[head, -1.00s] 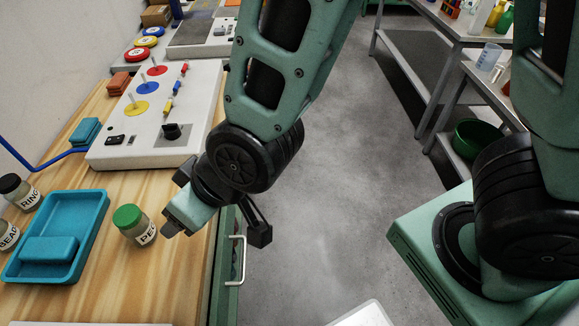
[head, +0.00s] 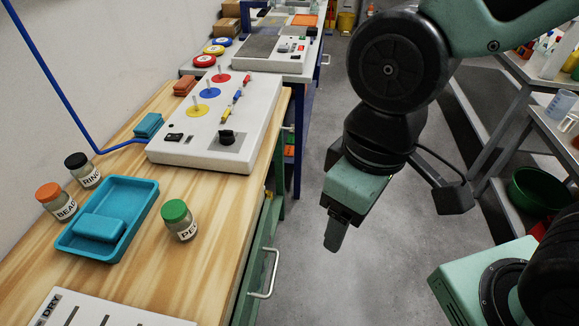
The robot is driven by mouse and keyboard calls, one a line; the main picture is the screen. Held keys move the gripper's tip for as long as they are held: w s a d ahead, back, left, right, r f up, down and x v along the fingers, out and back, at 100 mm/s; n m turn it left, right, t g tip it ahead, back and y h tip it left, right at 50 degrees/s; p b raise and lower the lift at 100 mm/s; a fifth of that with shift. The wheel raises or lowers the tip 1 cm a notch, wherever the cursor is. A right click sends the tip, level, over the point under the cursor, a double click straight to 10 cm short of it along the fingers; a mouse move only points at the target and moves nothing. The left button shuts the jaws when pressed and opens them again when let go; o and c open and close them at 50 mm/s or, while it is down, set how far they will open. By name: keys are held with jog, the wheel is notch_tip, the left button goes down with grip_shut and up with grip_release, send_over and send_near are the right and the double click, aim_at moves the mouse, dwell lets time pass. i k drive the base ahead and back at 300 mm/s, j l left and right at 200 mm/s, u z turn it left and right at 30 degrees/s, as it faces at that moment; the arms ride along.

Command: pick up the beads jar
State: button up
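The beads jar (head: 57,203) is a clear glass jar with an orange lid and a label whose visible letters start "BEA". It stands upright on the wooden bench (head: 222,215) at the far left, beside the blue tray. My gripper (head: 337,235) hangs over the floor to the right of the bench, pointing down and well apart from the jar. One finger shows clearly; the gap between the fingers is hidden from this angle. Nothing is visibly held.
A black-lidded jar (head: 84,170) stands close behind the beads jar. A blue tray (head: 142,213) with a blue block lies to its right, then a green-lidded jar (head: 179,220). A white control panel (head: 180,151) stands behind. A drawer handle (head: 268,275) juts from the bench front.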

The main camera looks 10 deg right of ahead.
aim_at(57, 201)
jog(key=u, duration=1.45)
